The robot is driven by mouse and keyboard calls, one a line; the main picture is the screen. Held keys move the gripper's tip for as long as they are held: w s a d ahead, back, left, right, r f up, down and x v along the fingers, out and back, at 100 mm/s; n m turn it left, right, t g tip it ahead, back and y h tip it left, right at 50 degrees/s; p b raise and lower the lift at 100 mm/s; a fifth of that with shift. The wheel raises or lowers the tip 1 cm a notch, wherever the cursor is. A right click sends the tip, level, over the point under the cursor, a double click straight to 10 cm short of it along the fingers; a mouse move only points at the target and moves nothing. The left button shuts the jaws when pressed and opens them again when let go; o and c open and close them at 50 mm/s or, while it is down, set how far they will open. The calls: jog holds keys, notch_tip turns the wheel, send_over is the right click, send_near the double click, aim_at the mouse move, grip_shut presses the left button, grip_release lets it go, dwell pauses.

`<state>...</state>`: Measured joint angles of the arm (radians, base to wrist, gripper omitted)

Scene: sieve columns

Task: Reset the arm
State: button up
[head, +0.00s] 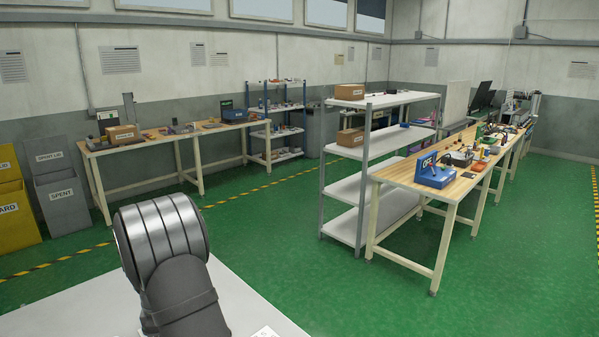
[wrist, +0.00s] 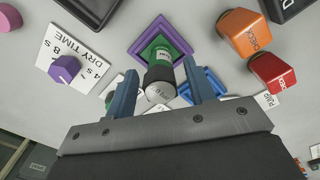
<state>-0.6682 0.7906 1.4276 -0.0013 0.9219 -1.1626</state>
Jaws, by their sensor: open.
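My gripper (wrist: 160,70) is open in the wrist view, its two blue-grey fingers spread. Between the fingers, in the picture, is a column (wrist: 160,72) with a green label, a dark band and a pale grey cap. The column stands in a purple square holder (wrist: 143,47). Gaps show between the column and both fingers, so it is not gripped. In the head view the gripper is out of sight.
A DRY TIME dial plate (wrist: 90,50) with a purple knob (wrist: 64,69) lies left. Orange (wrist: 244,33) and red (wrist: 272,72) labelled blocks stand right. Dark objects (wrist: 88,10) edge the top. In the head view, a white tabletop (head: 75,310) lies below; benches (head: 450,180) and shelves stand apart.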

notch_tip(320, 180, down, 2)
jog(key=shift+f, duration=0.15)
jog(key=r, duration=0.5)
jog(key=shift+w+d+r, duration=0.15)
jog(key=shift+d, duration=0.2)
jog(key=d+r+m, duration=0.2)
jog(key=d+m, duration=0.6)
jog(key=m, duration=0.3)
jog(key=s+d+r+m, duration=0.1)
jog(key=d+r+m, duration=0.2)
jog(key=d+m, duration=0.5)
jog(key=m, duration=0.4)
jog(key=shift+s+d+r, duration=0.15)
jog(key=shift+d+r, duration=0.15)
jog(key=shift+d, duration=0.1)
jog(key=n, duration=0.3)
jog(key=a+n, duration=0.1)
jog(key=n, duration=0.2)
jog(key=w+a+n, duration=0.1)
jog(key=n, duration=0.2)
jog(key=shift+a+r+n, duration=0.2)
jog(key=shift+a+n, duration=0.05)
jog(key=shift+n, duration=0.15)
